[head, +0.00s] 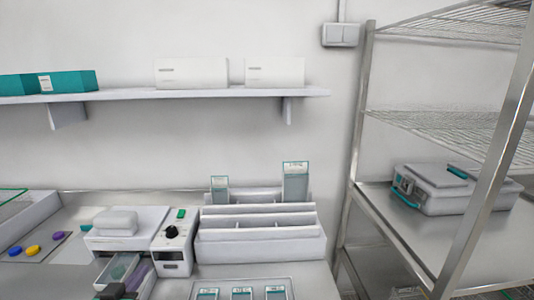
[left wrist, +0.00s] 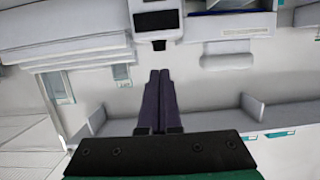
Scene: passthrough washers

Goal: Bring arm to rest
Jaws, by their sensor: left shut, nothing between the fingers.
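My left gripper (left wrist: 160,73) shows in the left wrist view with its two dark fingers pressed together and nothing between them. Its tips point at the bench equipment, just below a small white device (left wrist: 157,17) as the picture runs. The fingers look clear of everything around them. My right gripper is in neither view.
A white stepped rack (head: 260,243) holds two upright teal-topped packs. The white device (head: 175,250) stands left of it. A wall shelf (head: 200,95) carries boxes. A metal rack (head: 455,255) at right holds a grey case (head: 450,190). A tray (head: 240,283) lies in front.

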